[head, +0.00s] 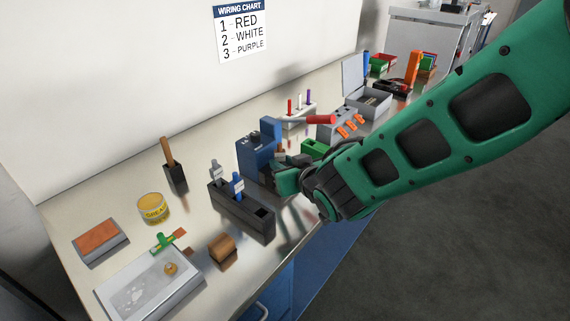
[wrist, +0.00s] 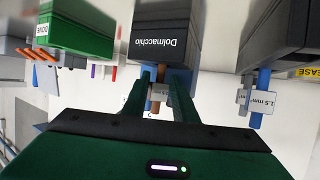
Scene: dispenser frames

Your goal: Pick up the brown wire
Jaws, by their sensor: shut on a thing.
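The brown wire (wrist: 156,101) shows in the wrist view as a short brown length between my two fingertips. My gripper (wrist: 163,90) is shut on it, just in front of a dark block (wrist: 160,48) lettered "Dolmacchio" with blue parts behind. In the head view my gripper (head: 287,181) is beside the blue device (head: 257,152), low over the bench.
A red handle (head: 320,120) sticks out above.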

